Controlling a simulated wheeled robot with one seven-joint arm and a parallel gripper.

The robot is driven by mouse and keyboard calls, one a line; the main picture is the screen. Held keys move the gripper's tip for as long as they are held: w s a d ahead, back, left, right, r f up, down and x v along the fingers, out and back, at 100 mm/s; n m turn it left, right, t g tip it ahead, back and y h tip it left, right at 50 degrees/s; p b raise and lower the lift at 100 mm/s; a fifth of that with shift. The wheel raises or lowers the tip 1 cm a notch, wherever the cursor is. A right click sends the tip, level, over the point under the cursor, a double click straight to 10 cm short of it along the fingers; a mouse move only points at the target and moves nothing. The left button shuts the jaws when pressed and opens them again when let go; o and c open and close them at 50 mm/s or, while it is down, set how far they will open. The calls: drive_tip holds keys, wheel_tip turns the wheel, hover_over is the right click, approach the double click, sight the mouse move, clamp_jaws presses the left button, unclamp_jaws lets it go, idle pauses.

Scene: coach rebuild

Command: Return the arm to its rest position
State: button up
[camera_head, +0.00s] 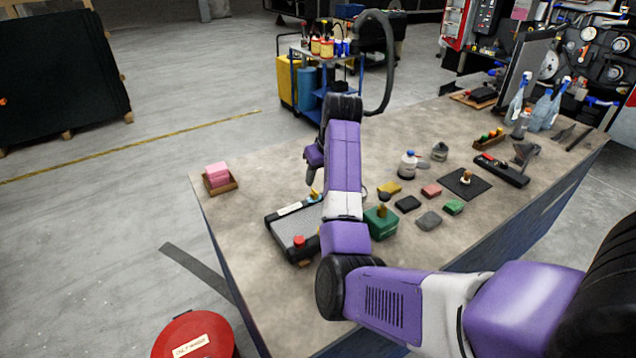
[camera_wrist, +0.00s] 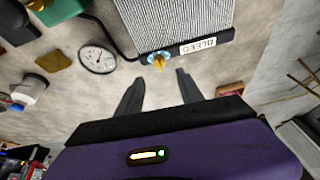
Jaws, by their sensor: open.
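My purple arm reaches over the workbench (camera_head: 262,188). In the wrist view my gripper (camera_wrist: 158,90) shows two dark fingers set apart with nothing between them. Beyond the fingertips in the wrist view is a small fitting with a yellow tip and blue collar (camera_wrist: 158,60), on the edge of a ribbed grey device labelled "BLEED" (camera_wrist: 178,25). The gripper looks apart from it. In the head view the device (camera_head: 292,238) lies left of my arm, with a red knob (camera_head: 299,241) on its near edge.
A round gauge (camera_wrist: 98,58) lies beside the device. A green box (camera_head: 381,222), several coloured blocks and a white bottle (camera_head: 408,164) stand right of my arm. A tray of pink blocks (camera_head: 219,178) sits at the bench's left corner. A blue cart (camera_head: 320,80) stands behind.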

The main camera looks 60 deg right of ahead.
drive_tip(key=shift+r, duration=0.1)
idle(0.6)
drive_tip(key=w+d+r+m+t+h, duration=0.1)
drive_tip(key=w+d+r+t+h, duration=0.2)
drive_tip(key=d+r+h, duration=0.35)
drive_tip(key=s+a+f+n+t+y+b, duration=0.1)
drive_tip(key=s+a+f+n+t, duration=0.15)
drive_tip(key=a, duration=0.85)
drive_tip(key=s+a+f+n+t+y+b, duration=0.15)
drive_tip(key=s+a+t, duration=0.25)
drive_tip(key=a, duration=0.7)
drive_tip(key=s+a+f+n+t+b, duration=0.1)
drive_tip(key=s+a+f+n+t, duration=0.2)
drive_tip(key=a, duration=0.8)
drive_tip(key=s+a+f+y+b, duration=0.1)
drive_tip(key=s+a+f+y, duration=0.1)
drive_tip(key=s+a, duration=0.7)
drive_tip(key=s+a+f+n+g+y+b, duration=0.1)
drive_tip(key=s+a+f+y, duration=0.2)
drive_tip(key=s+a, duration=0.7)
drive_tip(key=shift+s+y, duration=0.9)
drive_tip(key=shift+s, duration=0.15)
